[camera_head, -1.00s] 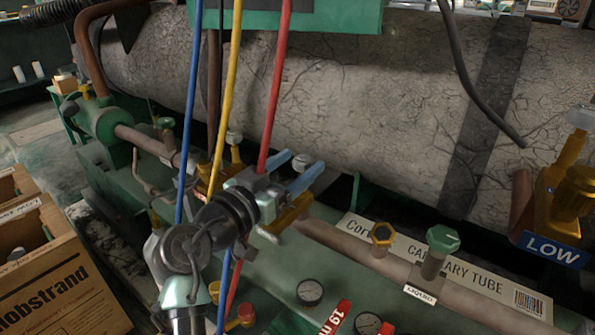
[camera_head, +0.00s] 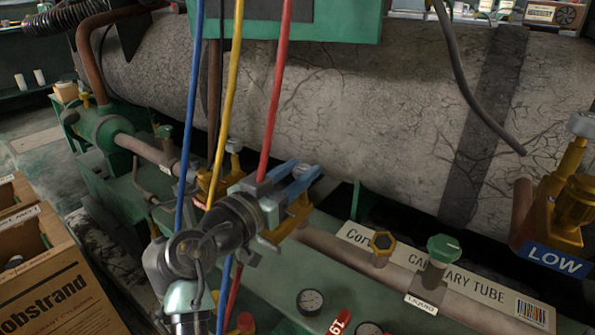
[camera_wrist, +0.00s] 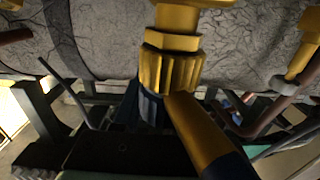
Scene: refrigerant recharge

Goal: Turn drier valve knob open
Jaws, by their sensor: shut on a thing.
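My gripper (camera_head: 306,172) is in the middle of the head view, with its two blue fingers shut on a small grey knob (camera_head: 301,171). I take this to be the drier valve knob. It sits over a brass valve body (camera_head: 294,217), and the fingers and wrist hide much of both. In the wrist view a ribbed brass fitting (camera_wrist: 170,70) fills the middle, with a brass tube (camera_wrist: 197,130) running down to the right. A dark blue finger shows behind the fitting. I cannot tell how far the knob is turned.
Blue, yellow and red hoses (camera_head: 277,85) hang around my arm. A green knob (camera_head: 443,249) marked liquid and a brass hex cap (camera_head: 381,243) stand to the right. A LOW valve (camera_head: 575,205) is at far right. A large cracked grey cylinder (camera_head: 350,120) lies behind.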

